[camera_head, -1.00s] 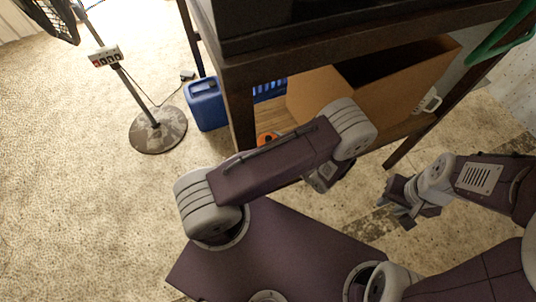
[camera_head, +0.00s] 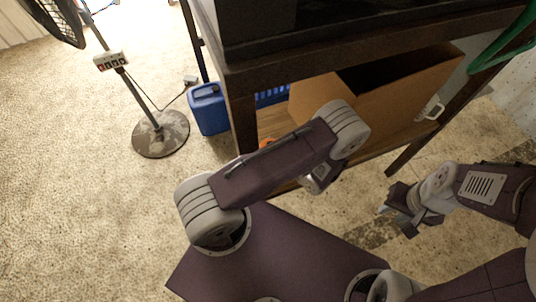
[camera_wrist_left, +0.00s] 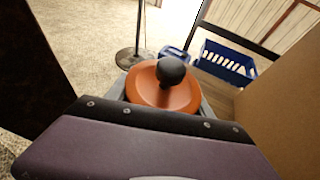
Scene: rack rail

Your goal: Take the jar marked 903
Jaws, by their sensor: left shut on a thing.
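A jar with an orange lid and a black knob (camera_wrist_left: 165,85) is in the middle of the left wrist view. Only its top shows, and no number can be read. My left gripper (camera_wrist_left: 161,100) is shut on the jar, with grey fingers at both sides of the lid. In the head view, a small orange patch (camera_head: 268,143) shows behind my left arm on the low shelf, and the left fingers are hidden. My right gripper (camera_head: 400,218) is over the floor at the right, empty as far as I see; its jaw opening is unclear.
A dark rack (camera_head: 240,110) holds a cardboard box (camera_head: 410,95) on its low shelf, right of the jar. A blue crate (camera_wrist_left: 226,62) and a blue canister (camera_head: 209,108) stand beyond. A fan stand (camera_head: 160,134) is at the left.

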